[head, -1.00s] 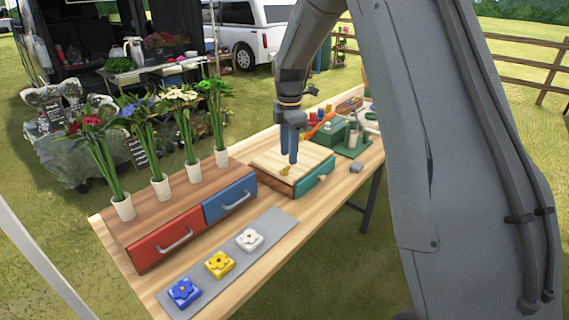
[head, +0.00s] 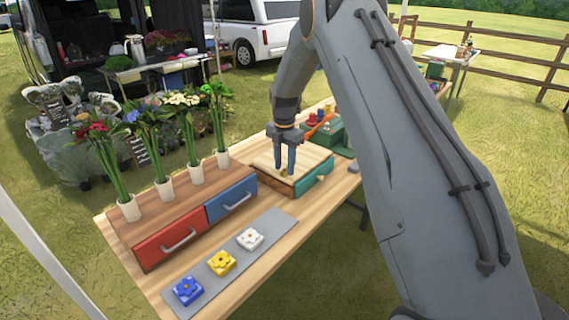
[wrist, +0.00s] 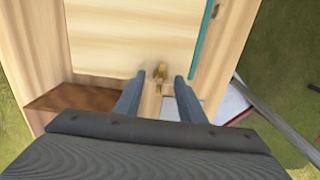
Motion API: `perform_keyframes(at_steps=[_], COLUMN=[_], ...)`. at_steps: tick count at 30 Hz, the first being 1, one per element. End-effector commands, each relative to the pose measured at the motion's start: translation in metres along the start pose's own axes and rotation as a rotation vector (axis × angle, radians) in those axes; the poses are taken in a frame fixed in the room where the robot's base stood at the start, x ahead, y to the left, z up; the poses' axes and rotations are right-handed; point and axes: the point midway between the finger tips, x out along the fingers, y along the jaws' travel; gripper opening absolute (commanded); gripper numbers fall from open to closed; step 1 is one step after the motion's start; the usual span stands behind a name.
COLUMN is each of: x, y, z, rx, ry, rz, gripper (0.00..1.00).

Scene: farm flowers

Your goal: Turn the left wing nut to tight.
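A small brass wing nut (wrist: 160,73) shows in the wrist view at the edge of a pale wooden board (wrist: 130,40). It lies between and just beyond my two fingertips. My gripper (wrist: 157,80) is open, one finger on each side of the nut, with nothing held. In the head view my gripper (head: 284,172) points down over the near left part of the board (head: 312,155), which tops a box with a teal front (head: 314,180). The nut is mostly hidden by the fingers there. I cannot tell whether the fingers touch it. No second wing nut is clearly visible.
Red (head: 170,244) and blue (head: 231,198) drawers stand left of the box, with several flower vases on top. A grey mat (head: 210,292) holds blue, yellow and white flower blocks. A green tray (head: 330,130) with small items and an orange tool (head: 319,126) lie behind.

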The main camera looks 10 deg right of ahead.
Motion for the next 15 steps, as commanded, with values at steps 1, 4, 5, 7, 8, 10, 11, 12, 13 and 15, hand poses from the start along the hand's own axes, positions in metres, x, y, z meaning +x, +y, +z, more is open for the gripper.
perform_keyframes(at_steps=[1, 4, 5, 7, 8, 10, 11, 12, 13, 15], x=[0.0014, 0.0027, 0.0028, 0.0028, 0.0028, 0.0028, 0.0027, 0.0027, 0.0027, 0.0026], y=[-0.0001, 0.0000, 0.0000, 0.0000, -0.0001, -0.0001, -0.0001, -0.0001, -0.0002, -0.0002], z=[0.0000, 0.0001, 0.0001, 0.0001, 0.0001, 0.0001, 0.0001, 0.0001, 0.0001, 0.0001], rx=[0.000, 0.000, 0.000, 0.001, 0.001, 0.001, 0.001, 0.001, 0.001, 0.001], ry=[0.000, 0.000, 0.000, 0.000, 0.000, 0.000, 0.000, 0.000, 0.000, 0.000], rz=[0.000, 0.000, 0.000, 0.000, 0.000, 0.000, 0.000, 0.000, 0.000, 0.000], gripper=[0.37, 0.37, 0.37, 0.37, 0.37, 0.30, 0.25, 0.18, 0.13, 0.01])
